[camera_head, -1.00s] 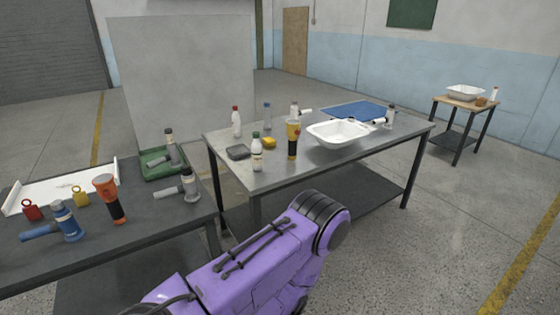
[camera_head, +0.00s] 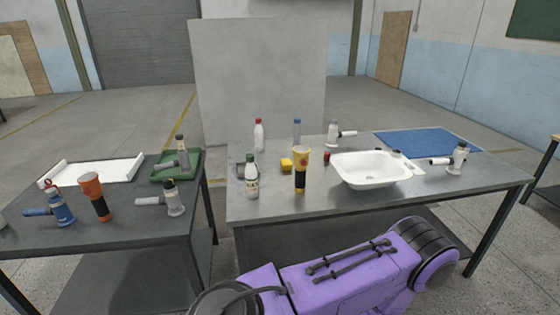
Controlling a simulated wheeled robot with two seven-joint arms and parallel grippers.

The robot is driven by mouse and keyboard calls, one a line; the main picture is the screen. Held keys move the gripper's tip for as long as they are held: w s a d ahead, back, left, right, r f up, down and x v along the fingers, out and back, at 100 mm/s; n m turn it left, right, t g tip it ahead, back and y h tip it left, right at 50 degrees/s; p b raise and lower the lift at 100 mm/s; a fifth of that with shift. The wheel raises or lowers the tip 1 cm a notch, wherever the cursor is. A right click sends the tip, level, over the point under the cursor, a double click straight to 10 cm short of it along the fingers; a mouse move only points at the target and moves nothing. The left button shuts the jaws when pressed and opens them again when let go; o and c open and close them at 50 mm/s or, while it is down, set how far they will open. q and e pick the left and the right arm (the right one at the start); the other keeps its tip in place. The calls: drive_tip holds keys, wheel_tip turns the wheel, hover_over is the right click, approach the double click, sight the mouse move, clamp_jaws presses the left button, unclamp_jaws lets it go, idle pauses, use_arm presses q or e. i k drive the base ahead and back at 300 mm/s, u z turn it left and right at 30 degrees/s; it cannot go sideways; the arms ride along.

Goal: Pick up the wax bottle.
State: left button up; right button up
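Three bottles stand upright on the middle table, and I cannot tell from labels which one is the wax bottle. A white bottle with a green cap (camera_head: 252,179) stands near the front left. A white bottle with a red cap (camera_head: 258,136) stands farther back. A slim greyish bottle with a blue cap (camera_head: 297,131) stands at the back. Neither of my grippers shows in the head view. Only a purple part of my own body shows at the bottom, in front of the table.
The middle table (camera_head: 440,187) also holds a yellow-and-black tool (camera_head: 300,170), a yellow block (camera_head: 286,165), a white basin (camera_head: 371,170), grey-white tools and a blue mat (camera_head: 428,143). The left table (camera_head: 125,225) holds a green tray (camera_head: 170,170) and several tools. A grey panel (camera_head: 260,80) stands behind.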

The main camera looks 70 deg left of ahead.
sight(251, 170)
drive_tip(key=u, duration=0.25)
drive_tip(key=i, duration=1.05)
drive_tip(key=u, duration=1.35)
drive_tip(key=i, duration=0.75)
drive_tip(key=u, duration=0.9)
